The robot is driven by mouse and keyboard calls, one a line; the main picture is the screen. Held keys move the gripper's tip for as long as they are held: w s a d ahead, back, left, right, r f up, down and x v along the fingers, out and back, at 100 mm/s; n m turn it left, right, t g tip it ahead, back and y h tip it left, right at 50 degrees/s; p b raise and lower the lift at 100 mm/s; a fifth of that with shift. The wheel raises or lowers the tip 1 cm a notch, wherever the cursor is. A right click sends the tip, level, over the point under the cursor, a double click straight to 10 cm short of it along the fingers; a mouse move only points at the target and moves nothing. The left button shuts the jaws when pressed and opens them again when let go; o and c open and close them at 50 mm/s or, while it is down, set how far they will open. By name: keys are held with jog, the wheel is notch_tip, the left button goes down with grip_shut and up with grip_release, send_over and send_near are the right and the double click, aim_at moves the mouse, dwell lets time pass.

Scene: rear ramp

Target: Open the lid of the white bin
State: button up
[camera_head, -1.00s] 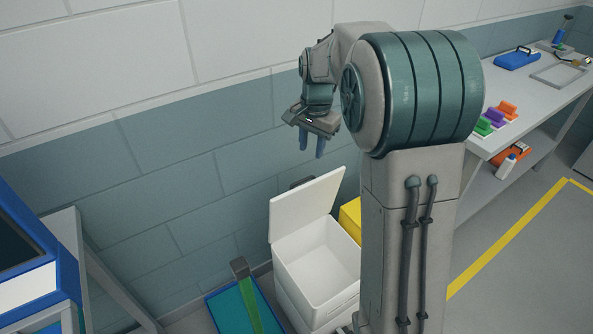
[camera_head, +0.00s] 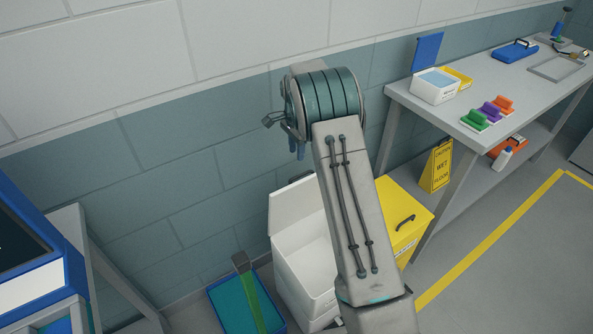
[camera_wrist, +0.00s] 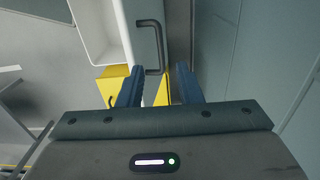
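The white bin (camera_head: 295,285) stands on the floor near the wall. Its lid (camera_head: 291,205) is raised and stands steeply upright on the wall side, leaving the bin's inside in view. My arm hides the bin's right part. My gripper (camera_head: 297,149) is above the lid, close to the wall, with its blue fingers pointing down. In the wrist view the fingers (camera_wrist: 159,75) are apart with nothing held between them. A dark handle (camera_wrist: 162,40) lies just beyond the fingertips, and the white bin (camera_wrist: 96,28) shows to its left.
A yellow bin (camera_head: 407,205) stands right of the white one. A blue-green tray (camera_head: 230,304) is on the floor at left. Open floor lies at right.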

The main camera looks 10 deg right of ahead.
notch_tip(320, 180, down, 10)
jog(key=shift+s+r+p, duration=0.15)
jog(key=shift+r+p, duration=0.05)
jog(key=shift+p, duration=0.55)
grip_shut()
